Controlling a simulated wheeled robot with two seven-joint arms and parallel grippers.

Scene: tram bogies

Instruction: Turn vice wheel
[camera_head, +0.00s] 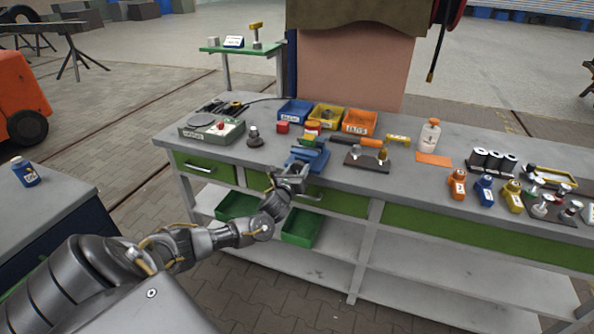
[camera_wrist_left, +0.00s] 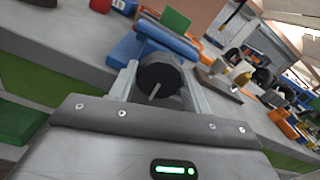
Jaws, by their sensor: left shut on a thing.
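A blue vice (camera_head: 309,158) stands at the front edge of the grey workbench, and its blue body (camera_wrist_left: 150,45) shows at the top of the left wrist view. A green piece (camera_wrist_left: 175,20) sits at the vice's top. A dark round vice wheel (camera_wrist_left: 160,75) with a small pale pin lies between my left gripper's fingers. My left gripper (camera_head: 293,174) is shut on this wheel at the bench's front edge. In the head view the gripper largely hides the wheel. My right gripper is not in view.
Blue, yellow and orange bins (camera_head: 327,115) stand behind the vice. A dark plate with fittings (camera_head: 368,160) lies to its right and a grey tray (camera_head: 211,130) to its left. Green drawers (camera_head: 205,167) and a lower shelf (camera_head: 335,262) lie below the benchtop.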

